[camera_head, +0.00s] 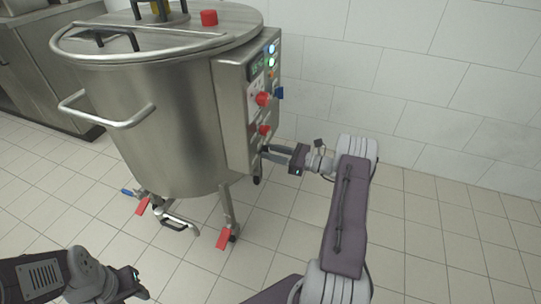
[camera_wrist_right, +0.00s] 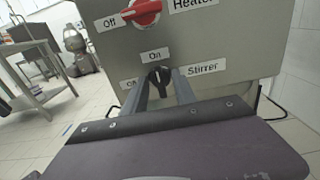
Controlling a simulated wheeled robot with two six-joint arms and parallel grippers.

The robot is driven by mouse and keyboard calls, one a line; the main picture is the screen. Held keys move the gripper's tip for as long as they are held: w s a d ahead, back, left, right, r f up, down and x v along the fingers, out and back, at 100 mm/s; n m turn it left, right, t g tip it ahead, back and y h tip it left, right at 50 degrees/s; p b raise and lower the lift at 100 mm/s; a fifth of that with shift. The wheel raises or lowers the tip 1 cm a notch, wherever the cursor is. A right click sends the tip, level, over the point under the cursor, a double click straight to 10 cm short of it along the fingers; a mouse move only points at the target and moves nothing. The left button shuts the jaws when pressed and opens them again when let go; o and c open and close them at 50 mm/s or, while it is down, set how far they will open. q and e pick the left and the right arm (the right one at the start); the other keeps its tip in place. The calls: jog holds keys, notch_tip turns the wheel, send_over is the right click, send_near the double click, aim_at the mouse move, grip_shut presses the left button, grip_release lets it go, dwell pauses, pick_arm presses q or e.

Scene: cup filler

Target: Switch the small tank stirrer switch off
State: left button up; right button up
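The small tank (camera_head: 165,110) is a steel vessel with a control box (camera_head: 238,110) on its right side. The stirrer switch (camera_wrist_right: 158,75) is a small black knob low on the box face, under the label "On" and left of the label "Stirrer". It looks roughly upright, towards "On". The "Off" label at its left is partly hidden by a finger. My right gripper (camera_head: 266,153) is at the lower part of the box. In the right wrist view its fingers (camera_wrist_right: 160,84) are apart, one on each side of the knob; contact is unclear. My left gripper (camera_head: 140,284) is low at the left, empty.
A red heater knob (camera_wrist_right: 142,11) sits just above the stirrer switch. A larger red knob (camera_head: 263,99) is higher on the box. Valves with red handles (camera_head: 223,238) hang below the tank. The tiled wall (camera_head: 420,70) is behind; the floor at right is clear.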

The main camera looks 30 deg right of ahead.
grip_shut()
jog(key=shift+a+n, duration=0.1)
jog(key=shift+n, duration=0.3)
jog(key=n, duration=0.5)
jog(key=n+b, duration=0.1)
jog(key=n, duration=0.5)
jog(key=n+b, duration=0.1)
jog(key=n, duration=0.5)
jog(key=shift+s+a+f, duration=0.1)
jog(key=shift+a+f, duration=0.05)
jog(key=shift+f, duration=0.1)
jog(key=shift+b, duration=0.3)
